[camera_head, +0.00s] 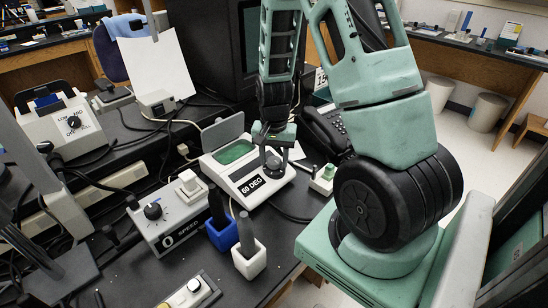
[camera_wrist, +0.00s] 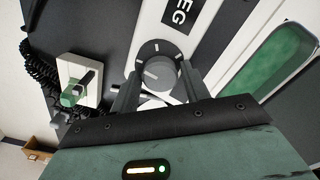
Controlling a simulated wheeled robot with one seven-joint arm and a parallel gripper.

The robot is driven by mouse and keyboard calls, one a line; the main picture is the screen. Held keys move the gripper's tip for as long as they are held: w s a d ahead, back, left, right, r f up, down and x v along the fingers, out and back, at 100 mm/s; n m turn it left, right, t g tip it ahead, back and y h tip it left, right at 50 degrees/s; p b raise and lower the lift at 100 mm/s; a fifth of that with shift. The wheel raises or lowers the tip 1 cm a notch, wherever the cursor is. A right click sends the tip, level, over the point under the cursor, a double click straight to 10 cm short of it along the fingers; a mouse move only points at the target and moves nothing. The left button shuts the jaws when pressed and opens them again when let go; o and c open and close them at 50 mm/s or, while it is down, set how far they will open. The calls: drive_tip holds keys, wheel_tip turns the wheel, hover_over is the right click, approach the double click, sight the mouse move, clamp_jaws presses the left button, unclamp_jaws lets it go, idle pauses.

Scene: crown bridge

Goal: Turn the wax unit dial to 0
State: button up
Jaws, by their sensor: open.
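The white wax unit (camera_head: 222,164) stands on the dark bench, with a green wax tray, a raised grey lid and a "60 DEG" label. Its round grey dial (camera_wrist: 160,73) has a white pointer line and sits on a dark disc with white tick marks. In the wrist view the pointer lies toward the left side of the knob. My gripper (camera_wrist: 158,88) is open, its two fingers on either side of the dial. Contact cannot be told. In the head view my gripper (camera_head: 272,152) is over the unit's right part and partly hides the dial.
A speed control box (camera_head: 166,216) stands left of the unit, and blue (camera_head: 222,234) and white (camera_head: 249,261) holders with upright tools are in front. A small white block with a green part (camera_head: 322,180) and a black telephone (camera_head: 326,130) are close on the right. Cables cross the bench.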

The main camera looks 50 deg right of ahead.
sight(274, 160)
drive_tip(key=shift+c, duration=0.4)
drive_tip(key=c, duration=0.6)
drive_tip(key=shift+n, duration=1.1)
drive_tip(key=shift+c, duration=0.2)
drive_tip(key=o, duration=0.7)
wheel_tip(274, 160, up, 18)
drive_tip(key=shift+f+p, duration=0.25)
drive_tip(key=shift+p, duration=0.4)
